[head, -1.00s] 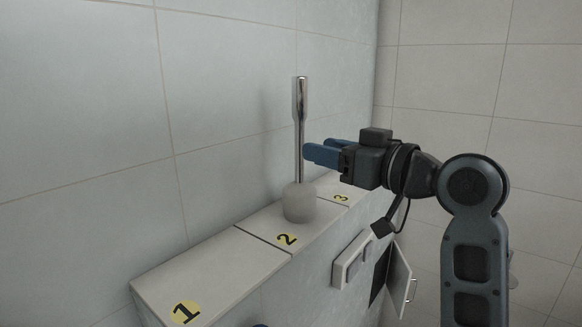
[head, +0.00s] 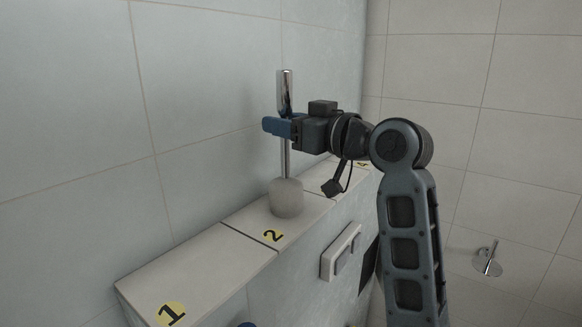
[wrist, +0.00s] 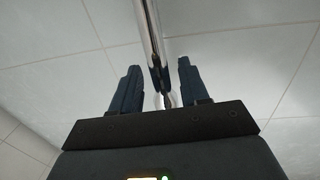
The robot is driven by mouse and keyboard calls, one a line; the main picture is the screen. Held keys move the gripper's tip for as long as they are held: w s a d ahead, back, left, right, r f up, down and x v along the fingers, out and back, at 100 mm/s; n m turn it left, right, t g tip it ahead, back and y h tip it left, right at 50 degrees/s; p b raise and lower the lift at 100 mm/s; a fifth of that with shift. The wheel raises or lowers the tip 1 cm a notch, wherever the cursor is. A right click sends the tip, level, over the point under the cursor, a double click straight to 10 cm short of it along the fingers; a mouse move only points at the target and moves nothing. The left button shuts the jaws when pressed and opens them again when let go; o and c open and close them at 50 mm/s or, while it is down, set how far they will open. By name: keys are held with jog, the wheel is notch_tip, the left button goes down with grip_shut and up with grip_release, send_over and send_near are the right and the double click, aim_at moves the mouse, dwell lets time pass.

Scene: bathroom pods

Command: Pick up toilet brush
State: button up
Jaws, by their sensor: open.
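The toilet brush (head: 285,92) has a tall chrome handle and stands upright with its lower end in a whitish, rounded holder (head: 286,199). The holder is on the ledge, on the section marked 2. My gripper (head: 278,127) is at the upper part of the handle, below its thicker top. In the wrist view the chrome handle (wrist: 153,40) runs between the two blue fingers of my gripper (wrist: 157,85), which are open with a gap on each side. The brush head is hidden inside the holder.
The ledge (head: 190,262) runs along the tiled wall, with numbered yellow labels. A flush plate (head: 341,251) is on the front face below it. A chrome fixture (head: 487,259) is on the right wall. The section marked 1 is clear.

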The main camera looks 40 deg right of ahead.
grip_shut()
dwell(0.3)
dwell(0.5)
